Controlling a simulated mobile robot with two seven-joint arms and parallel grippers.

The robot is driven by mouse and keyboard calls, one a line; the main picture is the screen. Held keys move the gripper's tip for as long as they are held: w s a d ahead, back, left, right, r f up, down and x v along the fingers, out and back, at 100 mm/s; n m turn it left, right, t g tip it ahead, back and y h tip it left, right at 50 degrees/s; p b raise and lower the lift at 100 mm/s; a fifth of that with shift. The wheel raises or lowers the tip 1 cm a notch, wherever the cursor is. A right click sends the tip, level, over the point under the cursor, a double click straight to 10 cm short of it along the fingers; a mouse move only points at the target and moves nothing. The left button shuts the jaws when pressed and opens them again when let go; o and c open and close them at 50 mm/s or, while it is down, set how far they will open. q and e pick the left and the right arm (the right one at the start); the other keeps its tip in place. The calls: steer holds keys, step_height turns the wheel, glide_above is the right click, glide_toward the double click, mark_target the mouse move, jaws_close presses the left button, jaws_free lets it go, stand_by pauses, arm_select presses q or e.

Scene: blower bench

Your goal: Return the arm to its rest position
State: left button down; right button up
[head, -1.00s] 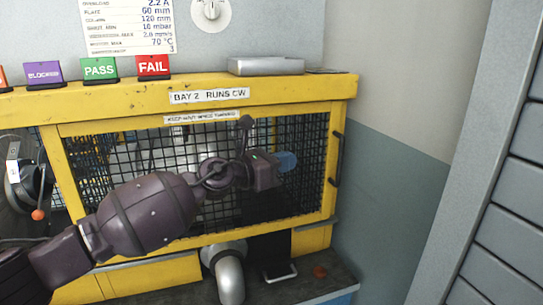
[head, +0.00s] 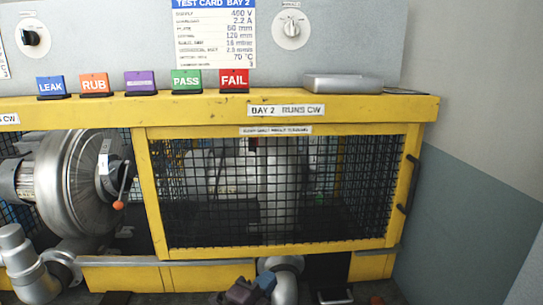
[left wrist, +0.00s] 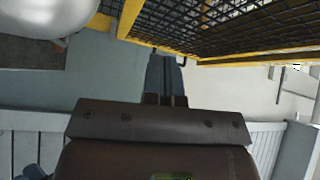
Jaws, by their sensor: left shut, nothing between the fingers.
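My left gripper (head: 265,281) shows at the bottom edge of the head view, a dark purple wrist with a blue fingertip part. It is low in front of the yellow bench, beside a grey pipe elbow (head: 288,283). In the left wrist view its blue-grey fingers (left wrist: 166,78) are together with nothing between them. The rest of that arm is out of the head view. My right gripper is in neither view.
The yellow-framed mesh door (head: 280,190) of bay 2 is shut, with a dark handle (head: 410,185) at its right. A metal blower (head: 80,185) stands at left. Coloured signs, including FAIL (head: 234,80), line the top ledge. The wall at right is bare.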

arm_select(q)
steer(key=s+a+f+n+y, duration=0.8)
steer(key=s+a+f+n, duration=0.4)
steer(key=a+f+n, duration=0.25)
steer(key=s+a+f+n+g+y, duration=0.1)
steer(key=s+a+f+n+g, duration=0.1)
steer(key=s+a, duration=0.4)
steer(key=s+a+f+n+g+y, duration=0.2)
steer(key=s+a+f+n, duration=0.3)
steer(key=s, duration=0.5)
steer(key=shift+s+a+y, duration=0.3)
steer(key=shift+s+a, duration=0.05)
steer(key=shift+a, duration=0.15)
